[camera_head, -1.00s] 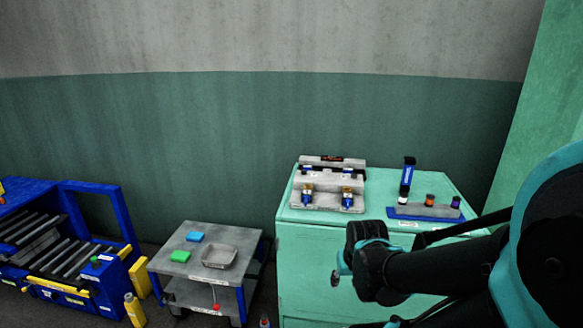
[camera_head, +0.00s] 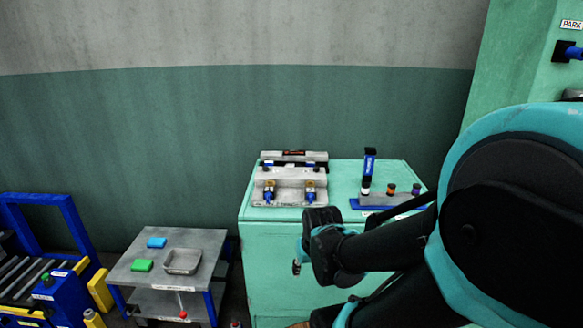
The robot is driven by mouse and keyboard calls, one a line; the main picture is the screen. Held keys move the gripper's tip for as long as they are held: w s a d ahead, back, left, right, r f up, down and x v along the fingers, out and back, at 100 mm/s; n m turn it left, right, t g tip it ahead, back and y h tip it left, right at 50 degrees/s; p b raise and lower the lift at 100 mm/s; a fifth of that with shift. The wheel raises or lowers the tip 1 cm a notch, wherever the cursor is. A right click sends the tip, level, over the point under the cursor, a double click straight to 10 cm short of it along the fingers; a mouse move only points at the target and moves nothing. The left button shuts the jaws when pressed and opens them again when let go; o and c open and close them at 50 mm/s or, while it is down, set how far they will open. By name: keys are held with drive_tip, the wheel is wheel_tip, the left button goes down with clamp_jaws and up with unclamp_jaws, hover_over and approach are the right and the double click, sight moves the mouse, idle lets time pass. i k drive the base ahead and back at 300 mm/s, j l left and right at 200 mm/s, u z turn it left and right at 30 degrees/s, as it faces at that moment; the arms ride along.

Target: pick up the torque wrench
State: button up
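The likely torque wrench (camera_head: 369,170) is a tall blue and black tool with a white band. It stands upright at the left end of a blue-edged grey rack (camera_head: 391,201) on top of the green cabinet. It is small in view, so I cannot be sure what it is. My arm reaches in from the right, in front of the cabinet. My gripper (camera_head: 298,266) seems to be at its far end, left of and below the rack and apart from it. Its fingers are not clear, and I see nothing held.
The green cabinet (camera_head: 284,246) also bears a grey fixture (camera_head: 289,181) with two blue-tipped fittings. The rack holds orange and purple capped pieces. A grey cart (camera_head: 208,241) with a tray (camera_head: 183,261) stands left. A blue roller frame (camera_head: 70,223) is far left. A green wall rises right.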

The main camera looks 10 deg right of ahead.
sight(370, 152)
drive_tip(key=z, duration=1.2)
drive_tip(key=i+j+z, duration=0.15)
drive_tip(key=z, duration=0.3)
drive_tip(key=j+z, duration=0.5)
drive_tip(key=i+j+z, duration=0.1)
drive_tip(key=j+z, duration=0.15)
drive_tip(key=z, duration=0.2)
drive_tip(key=j, duration=0.3)
